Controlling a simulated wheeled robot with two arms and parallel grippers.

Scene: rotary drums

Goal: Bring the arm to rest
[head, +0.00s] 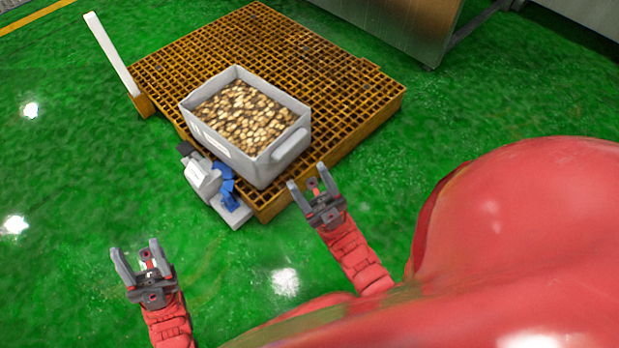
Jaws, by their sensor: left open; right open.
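My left gripper (137,262) is open and empty over the green floor at the lower left. My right gripper (308,184) is open and empty, near the front corner of the orange grated platform (290,42). In the picture it is just below the grey bin's handle end, apart from it as far as I can tell. Both red arms reach in from the bottom of the view. The light grey bin (228,150) stands on the platform, filled with brown and pale pieces (243,113).
A white and blue device (205,180) sits at the platform's front left edge. A white post (112,55) rises at its left corner. A metal cabinet (400,22) stands at the back. The green floor (70,170) at left is clear. My red body covers the lower right.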

